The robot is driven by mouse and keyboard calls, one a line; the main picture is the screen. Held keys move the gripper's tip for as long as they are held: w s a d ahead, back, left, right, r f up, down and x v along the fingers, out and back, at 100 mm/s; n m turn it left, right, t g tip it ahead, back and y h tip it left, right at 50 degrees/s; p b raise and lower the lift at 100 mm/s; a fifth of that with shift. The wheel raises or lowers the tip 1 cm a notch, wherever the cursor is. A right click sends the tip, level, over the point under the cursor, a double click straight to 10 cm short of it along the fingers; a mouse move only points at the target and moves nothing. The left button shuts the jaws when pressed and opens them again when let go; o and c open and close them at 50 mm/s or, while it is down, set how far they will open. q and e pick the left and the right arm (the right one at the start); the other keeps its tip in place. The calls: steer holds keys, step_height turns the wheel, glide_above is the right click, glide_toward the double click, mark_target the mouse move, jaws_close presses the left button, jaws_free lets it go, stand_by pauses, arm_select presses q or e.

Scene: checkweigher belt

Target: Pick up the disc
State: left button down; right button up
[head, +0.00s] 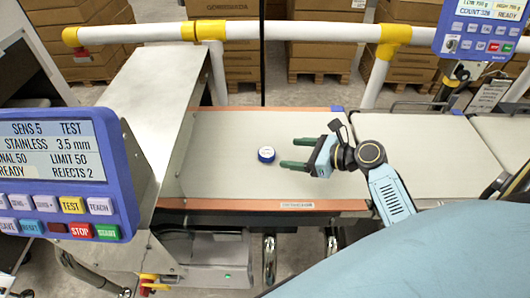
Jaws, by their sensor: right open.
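The fingers are apart and empty. Their tips are a short way to the right of the disc and do not appear to touch it. My left gripper is not in view.
A metal housing (150,90) borders the belt on the left. A blue control panel (62,170) stands at the left front, and another panel (485,28) at the top right. A white and yellow rail (270,31) runs behind. The belt around the disc is clear.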

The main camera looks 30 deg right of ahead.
mark_target(269, 153)
steer(key=shift+x, duration=0.8)
steer(key=shift+w+a+f, duration=0.1)
steer(key=shift+w+a, duration=0.05)
steer(key=x, duration=0.2)
steer(key=shift+w+a, duration=0.1)
steer(key=shift+a, duration=0.25)
steer(key=shift+b+x, duration=0.45)
steer(key=shift+x, duration=0.75)
steer(key=shift+w+a+f, duration=0.15)
steer(key=shift+a, duration=0.15)
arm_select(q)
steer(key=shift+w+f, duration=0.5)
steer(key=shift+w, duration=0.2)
arm_select(e)
steer(key=c, duration=1.1)
steer(key=shift+o, duration=0.2)
